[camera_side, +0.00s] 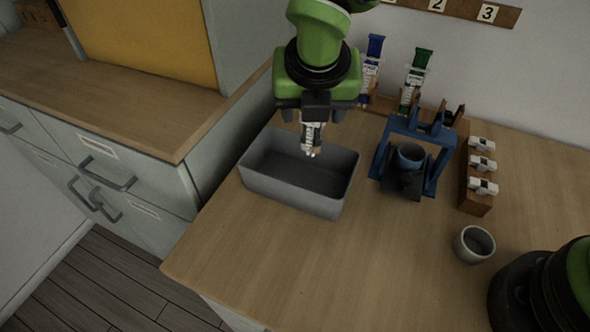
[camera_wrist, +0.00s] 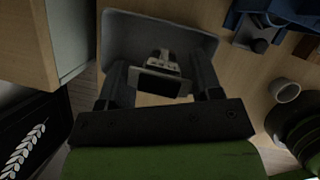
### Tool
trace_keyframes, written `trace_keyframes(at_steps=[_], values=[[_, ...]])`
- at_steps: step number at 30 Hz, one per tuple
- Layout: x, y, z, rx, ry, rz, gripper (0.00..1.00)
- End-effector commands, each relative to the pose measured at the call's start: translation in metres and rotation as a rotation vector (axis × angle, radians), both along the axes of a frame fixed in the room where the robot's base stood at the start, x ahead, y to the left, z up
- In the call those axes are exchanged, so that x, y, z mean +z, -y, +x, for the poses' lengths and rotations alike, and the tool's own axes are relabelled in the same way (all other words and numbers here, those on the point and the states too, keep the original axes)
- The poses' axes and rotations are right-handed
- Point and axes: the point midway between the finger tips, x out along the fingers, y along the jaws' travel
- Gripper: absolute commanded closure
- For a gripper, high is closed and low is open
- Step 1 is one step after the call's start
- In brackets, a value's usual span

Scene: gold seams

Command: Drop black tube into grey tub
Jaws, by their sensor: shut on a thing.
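My gripper (camera_side: 313,110) is shut on the black tube (camera_side: 311,140), which points downward with its lower end showing below the fingers. In the wrist view, the tube (camera_wrist: 158,66) sits between the two fingers (camera_wrist: 160,88), its dark end toward the camera. The grey tub (camera_side: 285,193) stands on the bench below the gripper. The tube hangs over the tub's opening, toward its right half in the side view. In the wrist view the tub (camera_wrist: 120,32) lies behind the tube; part of it is hidden by the gripper.
A blue tube (camera_side: 371,62) and a green tube (camera_side: 415,75) stand at the back. A blue stand (camera_side: 437,165) holds a dark cup right of the tub. A wooden block (camera_side: 474,195) with white pieces and a grey cup (camera_side: 474,244) are farther right. The front bench is clear.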

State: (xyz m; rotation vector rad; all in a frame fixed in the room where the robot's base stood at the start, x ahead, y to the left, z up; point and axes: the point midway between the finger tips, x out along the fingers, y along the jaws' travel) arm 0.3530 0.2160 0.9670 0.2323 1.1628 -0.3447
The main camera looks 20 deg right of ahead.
Motion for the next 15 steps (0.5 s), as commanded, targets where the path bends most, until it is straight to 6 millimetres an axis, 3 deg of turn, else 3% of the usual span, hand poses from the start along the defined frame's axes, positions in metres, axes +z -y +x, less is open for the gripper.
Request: trace_keyframes(at_steps=[3,4,7,15], values=[[0.0001,0.0000,0.0001,0.000,0.000,0.000,0.65],[0.0002,0.0000,0.0000,0.000,0.000,0.000,0.34],[0.0002,0.0001,0.0000,0.000,0.000,0.000,0.11],[0.0009,0.0000,-0.0003,0.001,0.000,0.000,0.11]])
